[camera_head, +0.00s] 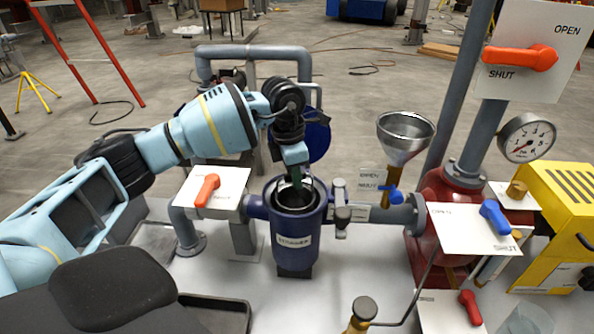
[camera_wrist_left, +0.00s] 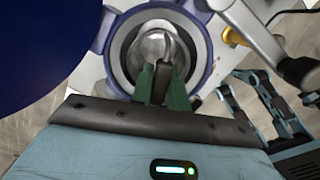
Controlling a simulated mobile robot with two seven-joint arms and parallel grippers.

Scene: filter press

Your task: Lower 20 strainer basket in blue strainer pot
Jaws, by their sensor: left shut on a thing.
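The blue strainer pot (camera_head: 275,225) stands upright in the pipe line, open at the top, with a white label on its front. My left gripper (camera_head: 297,182) points down into the pot's mouth. In the left wrist view its green fingers (camera_wrist_left: 162,82) are shut on the handle of the grey strainer basket (camera_wrist_left: 150,48). The basket shows within the pot's blue rim (camera_wrist_left: 103,38). The gripper hides part of it, and I cannot tell how deep it sits or whether it touches the bottom. My right gripper is not in view.
A dark blue round lid (camera_head: 318,135) stands behind the pot. An orange-handled valve plate (camera_head: 226,184) is left of the pot. A metal funnel (camera_head: 405,135) and a blue-handled valve plate (camera_head: 470,228) are to the right. A black tray (camera_head: 215,312) lies at the front.

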